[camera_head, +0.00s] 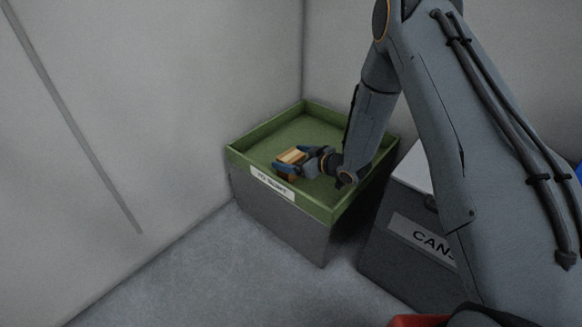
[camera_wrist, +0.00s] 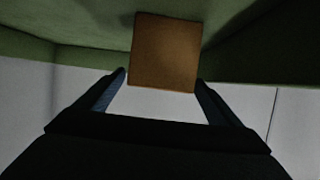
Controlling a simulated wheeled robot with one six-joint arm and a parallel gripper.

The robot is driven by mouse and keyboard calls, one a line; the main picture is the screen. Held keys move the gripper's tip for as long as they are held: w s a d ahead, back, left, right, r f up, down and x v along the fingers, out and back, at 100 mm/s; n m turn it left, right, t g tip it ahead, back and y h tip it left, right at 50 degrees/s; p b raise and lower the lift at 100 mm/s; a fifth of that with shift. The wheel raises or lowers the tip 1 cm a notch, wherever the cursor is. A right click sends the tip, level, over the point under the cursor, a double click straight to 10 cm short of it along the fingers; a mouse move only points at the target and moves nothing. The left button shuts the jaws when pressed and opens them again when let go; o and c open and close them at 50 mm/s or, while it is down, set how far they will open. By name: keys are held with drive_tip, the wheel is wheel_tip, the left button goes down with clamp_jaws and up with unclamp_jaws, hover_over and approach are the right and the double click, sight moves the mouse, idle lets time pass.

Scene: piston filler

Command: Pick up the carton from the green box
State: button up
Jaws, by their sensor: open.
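The carton (camera_head: 292,157) is a small tan-brown block inside the green box (camera_head: 237,147), near its front left side. My gripper (camera_head: 284,160) reaches into the green box from the right, with its blue fingers at the carton. In the wrist view the carton (camera_wrist: 165,52) shows a brown square face just ahead of the fingertips. My gripper (camera_wrist: 161,80) is open there, one blue finger on each side of the carton's near edge. I cannot tell whether either finger touches it.
The green box has a white label (camera_head: 272,184) and stands on a grey base in a corner between pale walls. A grey bin (camera_head: 402,255) with a label starting "CAN" stands to its right.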

drive_tip(key=b+x, duration=0.1)
drive_tip(key=x, duration=0.3)
drive_tip(key=shift+w+a+f+b, duration=0.15)
drive_tip(key=shift+f+b, duration=0.05)
drive_tip(key=shift+b, duration=0.1)
drive_tip(key=shift+r, duration=0.1)
drive_tip(key=shift+c, duration=0.2)
drive_tip(key=c, duration=1.1)
